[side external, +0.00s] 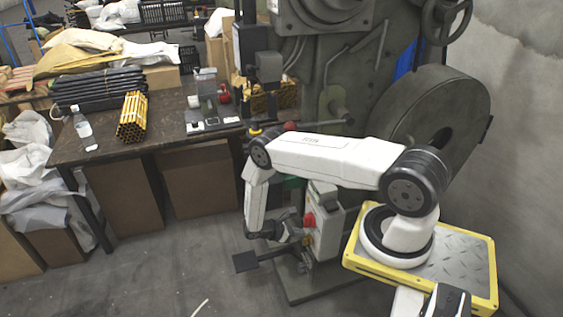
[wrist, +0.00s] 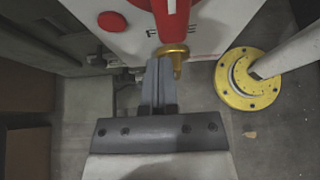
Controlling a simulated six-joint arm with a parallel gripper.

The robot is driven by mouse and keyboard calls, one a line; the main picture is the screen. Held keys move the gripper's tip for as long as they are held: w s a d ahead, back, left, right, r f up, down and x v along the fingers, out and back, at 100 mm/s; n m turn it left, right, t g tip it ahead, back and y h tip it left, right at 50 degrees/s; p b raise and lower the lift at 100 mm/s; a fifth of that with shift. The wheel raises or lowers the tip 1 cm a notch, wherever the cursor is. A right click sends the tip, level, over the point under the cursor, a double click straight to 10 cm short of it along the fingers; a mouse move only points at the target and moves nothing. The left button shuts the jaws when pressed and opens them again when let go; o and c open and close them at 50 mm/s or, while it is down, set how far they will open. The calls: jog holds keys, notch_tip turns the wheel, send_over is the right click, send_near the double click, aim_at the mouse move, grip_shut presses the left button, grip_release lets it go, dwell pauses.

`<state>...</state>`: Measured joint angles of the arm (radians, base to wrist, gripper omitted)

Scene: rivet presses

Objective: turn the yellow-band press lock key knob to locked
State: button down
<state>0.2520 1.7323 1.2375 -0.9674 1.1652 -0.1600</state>
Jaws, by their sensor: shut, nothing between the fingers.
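In the wrist view a brass-coloured key knob (wrist: 173,52) sits on the white control panel (wrist: 217,22), below a red handle (wrist: 171,18). A narrow brass tab hangs down from it. My gripper (wrist: 158,72) is shut and empty. Its fingertips are just left of the tab; I cannot tell if they touch. In the side view my gripper (side external: 291,236) is low in front of the pale control box (side external: 327,225), below its red knob (side external: 309,220). The brass knob is small and partly hidden there. No yellow band can be made out clearly.
The panel has a red round button (wrist: 112,21) to the left. A yellow flange (wrist: 246,78) with a pale post stands right of the fingers. The dark press (side external: 350,90) rises behind the box. A workbench (side external: 165,130) with black and yellow rods is at left.

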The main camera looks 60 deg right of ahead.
jog(key=shift+s+a+r, duration=0.1)
jog(key=shift+s+a, duration=0.4)
jog(key=shift+s, duration=0.05)
jog(key=shift+s+a, duration=0.4)
dwell(0.7)
jog(key=shift+a+r, duration=0.1)
jog(key=shift+r, duration=0.15)
dwell(0.6)
jog(key=w+a, duration=0.4)
jog(key=shift+a, duration=0.1)
dwell(0.6)
jog(key=shift+w, duration=0.15)
jog(key=shift+w+d, duration=0.35)
jog(key=shift+w, duration=0.25)
jog(key=shift+w+d, duration=0.3)
jog(key=shift+w, duration=0.3)
